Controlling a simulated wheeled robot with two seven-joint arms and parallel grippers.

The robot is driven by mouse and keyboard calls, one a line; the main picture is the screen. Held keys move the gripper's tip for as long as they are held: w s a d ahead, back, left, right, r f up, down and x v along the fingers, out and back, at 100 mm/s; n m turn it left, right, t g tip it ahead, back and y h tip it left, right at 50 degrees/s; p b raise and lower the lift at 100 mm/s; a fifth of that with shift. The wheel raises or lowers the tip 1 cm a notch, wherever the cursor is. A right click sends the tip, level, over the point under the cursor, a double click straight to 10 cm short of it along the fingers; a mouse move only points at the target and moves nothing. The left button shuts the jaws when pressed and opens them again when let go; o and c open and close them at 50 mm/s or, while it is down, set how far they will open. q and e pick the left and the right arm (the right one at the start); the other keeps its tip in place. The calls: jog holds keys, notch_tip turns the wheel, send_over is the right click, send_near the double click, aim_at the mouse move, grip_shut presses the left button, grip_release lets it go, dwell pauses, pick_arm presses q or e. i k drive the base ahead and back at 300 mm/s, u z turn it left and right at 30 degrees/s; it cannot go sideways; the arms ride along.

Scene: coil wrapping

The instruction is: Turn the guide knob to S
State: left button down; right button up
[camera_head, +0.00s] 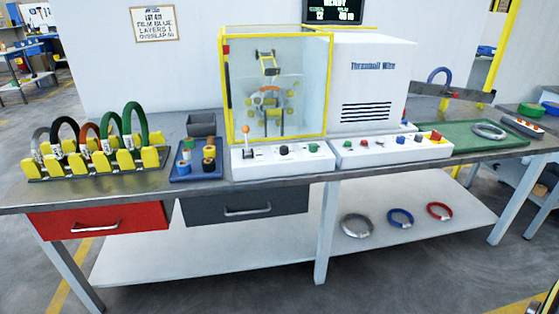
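The left white control box (255,163) stands at the table's front edge below the clear machine enclosure. It carries an orange-tipped lever (246,133), a dark round knob (283,150) and a green button (313,147).
The yellow-framed enclosure (328,85) stands behind the left box. A rack of coloured rings (92,165) and a blue tray (183,178) with small rolls lie left. A green tray (465,146) with a grey coil (488,131) lies right. Coils lie on the lower shelf (270,235).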

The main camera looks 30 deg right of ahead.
aim_at(284, 150)
jog(key=k, duration=0.65)
jog(key=z, duration=0.5)
jog(key=i, duration=0.75)
jog(key=z, duration=0.35)
